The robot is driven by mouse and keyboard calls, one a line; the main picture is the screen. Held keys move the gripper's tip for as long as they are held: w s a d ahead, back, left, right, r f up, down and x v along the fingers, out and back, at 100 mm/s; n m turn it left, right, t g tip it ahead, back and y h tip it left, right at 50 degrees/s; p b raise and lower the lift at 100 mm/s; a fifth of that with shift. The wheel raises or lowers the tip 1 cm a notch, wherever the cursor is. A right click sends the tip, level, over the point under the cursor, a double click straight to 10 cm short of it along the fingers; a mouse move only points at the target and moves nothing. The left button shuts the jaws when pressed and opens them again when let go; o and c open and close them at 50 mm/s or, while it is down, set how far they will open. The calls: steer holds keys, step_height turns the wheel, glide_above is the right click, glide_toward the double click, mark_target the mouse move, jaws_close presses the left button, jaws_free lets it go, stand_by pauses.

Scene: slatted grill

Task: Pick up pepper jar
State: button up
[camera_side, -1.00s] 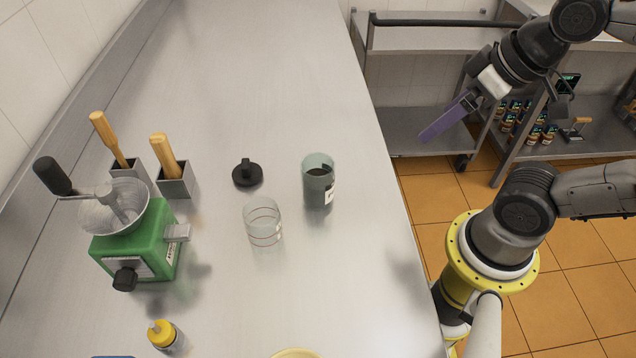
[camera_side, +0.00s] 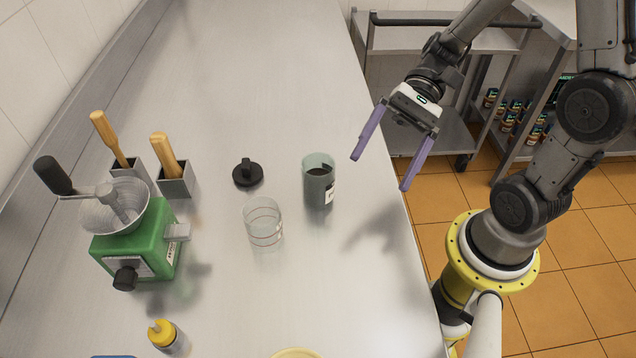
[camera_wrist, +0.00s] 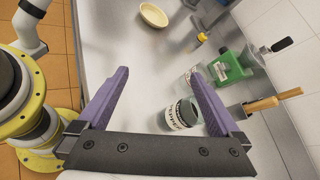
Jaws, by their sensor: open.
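The pepper jar (camera_side: 318,184) is a clear jar with dark contents and a white label, standing upright and open on the steel counter. It also shows in the wrist view (camera_wrist: 183,114), between my fingers and nearer the right one, with lettering on its label. My gripper (camera_side: 380,172) is open and empty, with two purple fingers pointing down. In the side view it is to the right of the jar, above the counter's right edge, apart from the jar. Both fingers also show in the wrist view (camera_wrist: 160,80).
An empty glass (camera_side: 263,222) stands left of the jar, and a black knobbed lid (camera_side: 247,173) lies behind it. A green grinder (camera_side: 137,242), wooden-handled tools in metal holders (camera_side: 174,180) and a yellow-capped bottle (camera_side: 168,337) stand farther left. The far counter is clear.

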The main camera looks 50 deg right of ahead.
steer(key=w+d+f+m+t+y, duration=0.1)
steer(key=w+m, duration=0.1)
steer(key=w+d+f+m+t+y, duration=0.1)
steer(key=d+f+m+t+y, duration=0.1)
steer(key=m, duration=0.1)
steer(key=shift+w+f, duration=0.1)
steer(key=shift+w, duration=0.3)
steer(key=d+f+m+t, duration=0.1)
steer(key=m, duration=0.1)
steer(key=d+f+m+t, duration=0.2)
steer(key=d+f+m+t+y, duration=0.1)
steer(key=f+m+t, duration=0.1)
steer(key=shift+w+d+m, duration=0.25)
steer(key=shift+w+m, duration=0.1)
steer(key=shift+m, duration=0.05)
glide_toward(318, 182)
steer(key=w+a+f, duration=0.2)
steer(key=w+f, duration=0.1)
steer(key=shift+a+f, duration=0.1)
steer(key=shift+w+x, duration=0.15)
steer(key=shift+x, duration=1.2)
steer(key=shift+w+x, duration=0.1)
steer(key=shift+x, duration=1.25)
steer(key=shift+f, duration=0.1)
steer(key=shift+c, duration=0.3)
jaws_close()
